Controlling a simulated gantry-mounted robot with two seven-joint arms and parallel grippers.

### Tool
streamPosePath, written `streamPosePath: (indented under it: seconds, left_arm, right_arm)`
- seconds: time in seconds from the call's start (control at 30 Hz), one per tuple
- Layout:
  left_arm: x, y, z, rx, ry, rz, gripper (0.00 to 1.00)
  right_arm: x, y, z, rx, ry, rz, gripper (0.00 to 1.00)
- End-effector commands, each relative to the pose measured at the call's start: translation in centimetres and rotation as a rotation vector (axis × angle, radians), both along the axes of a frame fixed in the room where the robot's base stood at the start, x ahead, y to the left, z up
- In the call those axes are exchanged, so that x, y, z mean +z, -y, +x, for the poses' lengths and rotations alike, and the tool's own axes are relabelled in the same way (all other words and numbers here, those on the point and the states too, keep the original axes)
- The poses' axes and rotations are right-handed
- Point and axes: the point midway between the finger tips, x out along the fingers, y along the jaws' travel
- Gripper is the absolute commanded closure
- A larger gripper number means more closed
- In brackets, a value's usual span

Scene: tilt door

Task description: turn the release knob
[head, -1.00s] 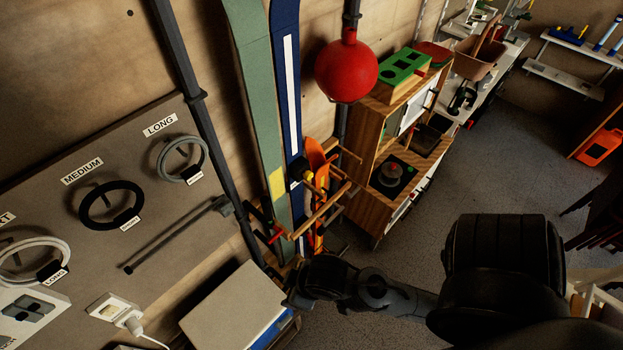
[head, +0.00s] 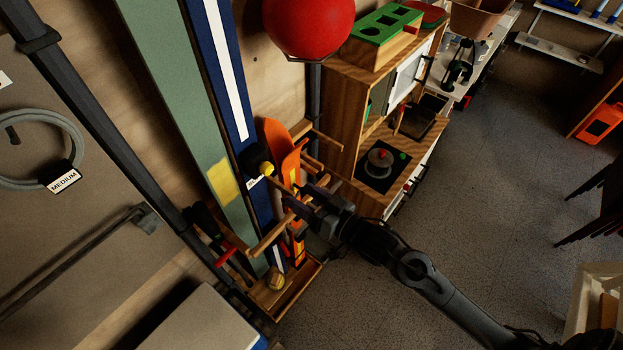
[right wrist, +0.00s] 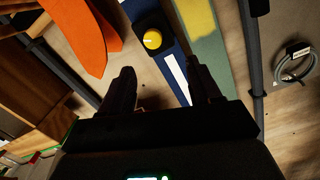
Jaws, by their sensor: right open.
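A round yellow knob (head: 267,168) on a black mount shows in front of the dark blue ski with a white stripe (head: 226,40). In the right wrist view, the yellow knob (right wrist: 152,39) faces me above the middle, beyond the fingertips. My right gripper (head: 307,197) is to the right of and slightly below the knob in the head view, apart from it. In the right wrist view, its two dark fingers (right wrist: 160,80) are spread, with nothing between them but the blue-and-white ski behind. My left gripper is not in view.
A wooden rack (head: 268,238) with pegs surrounds the skis. An orange ski-like piece (head: 281,148) stands just right of the knob. A red ball (head: 309,22) hangs above.

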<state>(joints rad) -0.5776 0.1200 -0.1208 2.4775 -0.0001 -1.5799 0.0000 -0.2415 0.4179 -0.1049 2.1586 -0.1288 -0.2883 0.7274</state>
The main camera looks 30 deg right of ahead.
Motion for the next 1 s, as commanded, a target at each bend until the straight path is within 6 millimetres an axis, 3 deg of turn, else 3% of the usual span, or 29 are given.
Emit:
streamPosePath:
  seconds: [0.03,0.23,0.57,1.0]
  left_arm:
    - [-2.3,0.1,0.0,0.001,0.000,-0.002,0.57]
    - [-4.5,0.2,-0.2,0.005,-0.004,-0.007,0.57]
    - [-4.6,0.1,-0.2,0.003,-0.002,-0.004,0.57]
    - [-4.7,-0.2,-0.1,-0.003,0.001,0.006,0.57]
  right_arm:
    - [-1.5,0.2,0.5,0.002,0.017,-0.013,0.37]
    - [-1.7,0.6,1.6,0.004,0.059,-0.035,0.37]
    - [-1.3,-0.1,4.0,0.003,0.071,-0.036,0.37]
    - [-1.4,-2.3,10.2,0.002,0.069,-0.037,0.37]
